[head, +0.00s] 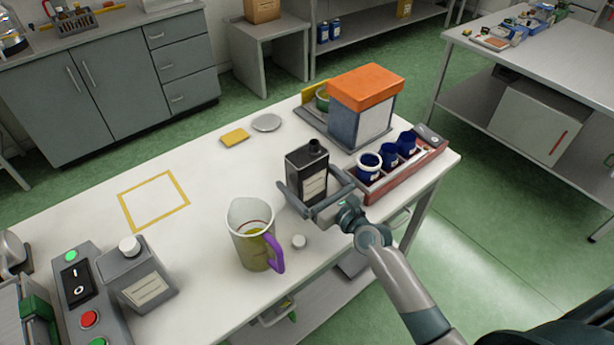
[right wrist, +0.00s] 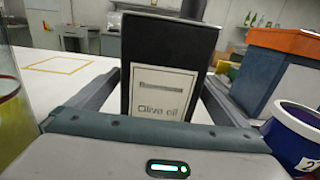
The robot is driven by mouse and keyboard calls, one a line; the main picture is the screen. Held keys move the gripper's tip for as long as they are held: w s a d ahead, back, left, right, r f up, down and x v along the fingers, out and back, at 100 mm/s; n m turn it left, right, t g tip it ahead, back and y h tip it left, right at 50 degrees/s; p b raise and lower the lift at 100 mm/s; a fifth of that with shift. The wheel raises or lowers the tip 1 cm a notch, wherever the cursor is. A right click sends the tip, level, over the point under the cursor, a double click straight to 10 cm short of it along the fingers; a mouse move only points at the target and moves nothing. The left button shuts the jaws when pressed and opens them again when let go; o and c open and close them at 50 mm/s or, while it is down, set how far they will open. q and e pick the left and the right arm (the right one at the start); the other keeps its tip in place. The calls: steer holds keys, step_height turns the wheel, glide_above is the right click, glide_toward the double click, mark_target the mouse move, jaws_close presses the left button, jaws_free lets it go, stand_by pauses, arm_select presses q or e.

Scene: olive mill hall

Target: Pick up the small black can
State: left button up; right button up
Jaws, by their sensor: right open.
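The small black can (head: 307,175) stands upright on the white table, with a pale label and a dark spout on top. In the right wrist view the black can (right wrist: 167,45) fills the middle, and its label reads "Olive oil". My right gripper (head: 313,193) is open, with one finger on each side of the can. In the right wrist view my right gripper's fingers (right wrist: 160,95) flank the can, with the palm close in front of its label. I cannot tell whether the fingers touch it. My left gripper is not in view.
A measuring jug (head: 250,235) with a purple handle and a white cap (head: 299,242) stand close left of my right arm. A red tray (head: 410,178) with blue cups is close right. An orange-lidded box (head: 365,105) stands behind. A yellow square outline (head: 153,200) encloses clear table.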

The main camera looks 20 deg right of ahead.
mark_target(317, 169)
stand_by(0.3)
steer(key=c, duration=1.6)
steer(key=shift+o, duration=0.2)
steer(key=shift+r, duration=0.35)
steer(key=shift+r+p, duration=0.35)
steer(key=shift+r, duration=1.45)
steer(key=shift+s+d+r, duration=0.45)
steer(key=shift+s+d, duration=0.2)
steer(key=s+d+r+b, duration=0.1)
steer(key=s+d+r, duration=0.4)
steer(key=s+d, duration=0.1)
steer(key=shift+s+d+r, duration=0.4)
steer(key=shift+s, duration=0.05)
steer(key=shift+s, duration=0.1)
